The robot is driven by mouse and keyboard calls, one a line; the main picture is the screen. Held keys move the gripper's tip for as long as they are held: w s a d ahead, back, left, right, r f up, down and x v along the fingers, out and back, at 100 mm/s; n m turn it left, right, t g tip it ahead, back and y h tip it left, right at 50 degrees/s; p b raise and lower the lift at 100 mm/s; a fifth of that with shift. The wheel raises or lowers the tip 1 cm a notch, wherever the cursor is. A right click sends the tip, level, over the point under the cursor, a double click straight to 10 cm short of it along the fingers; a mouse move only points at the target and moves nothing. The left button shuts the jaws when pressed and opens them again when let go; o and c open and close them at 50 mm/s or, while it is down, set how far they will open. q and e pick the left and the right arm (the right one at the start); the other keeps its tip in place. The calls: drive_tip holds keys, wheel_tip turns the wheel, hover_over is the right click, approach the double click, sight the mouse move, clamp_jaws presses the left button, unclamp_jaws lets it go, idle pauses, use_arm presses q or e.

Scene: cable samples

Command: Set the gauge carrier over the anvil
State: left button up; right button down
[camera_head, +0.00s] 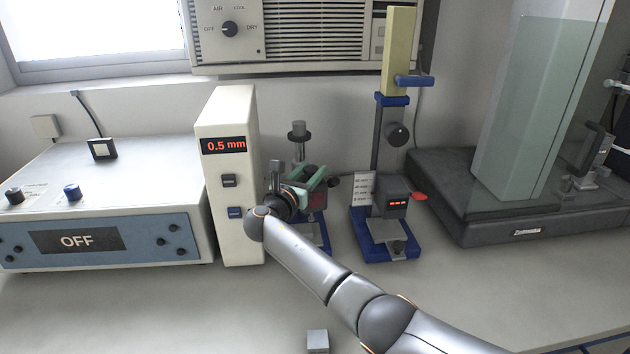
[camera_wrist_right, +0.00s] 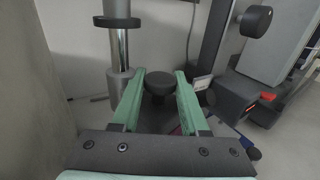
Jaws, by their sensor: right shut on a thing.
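My right gripper (camera_head: 314,182) reaches in over the bench between the white 0.5 mm display box and the blue-based stand. Its green fingers (camera_wrist_right: 158,92) are shut on a dark round knob (camera_wrist_right: 158,82) in the right wrist view. I take the knob to be part of the gauge carrier; its body is mostly hidden by my gripper and arm. A chrome post (camera_wrist_right: 118,48) with a black collar stands just left of the fingers; its top also shows in the head view (camera_head: 298,131). A blue base (camera_head: 318,240) lies below, partly covered. I cannot make out the anvil. My left gripper is out of view.
The display box (camera_head: 226,180) stands close on the left. A second stand (camera_head: 385,240) with a knobbed column is close on the right. A grey control unit reads OFF (camera_head: 95,215). A dark-based instrument (camera_head: 510,225) is at the right. The front bench is mostly clear.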

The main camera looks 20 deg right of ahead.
drive_tip(key=shift+a+f+b, duration=0.15)
drive_tip(key=shift+a+b, duration=0.05)
drive_tip(key=shift+b, duration=0.1)
drive_tip(key=shift+a+m+g+h, duration=0.1)
drive_tip(key=shift+m+g+h, duration=0.3)
drive_tip(key=shift+g, duration=0.1)
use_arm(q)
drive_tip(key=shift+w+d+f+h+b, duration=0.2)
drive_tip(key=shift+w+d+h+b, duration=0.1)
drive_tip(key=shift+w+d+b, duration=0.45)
use_arm(e)
drive_tip(key=shift+a+m+g+h, duration=0.15)
drive_tip(key=shift+m+g+h, duration=0.15)
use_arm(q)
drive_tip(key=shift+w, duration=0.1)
use_arm(e)
drive_tip(key=shift+c, duration=2.1)
unclamp_jaws()
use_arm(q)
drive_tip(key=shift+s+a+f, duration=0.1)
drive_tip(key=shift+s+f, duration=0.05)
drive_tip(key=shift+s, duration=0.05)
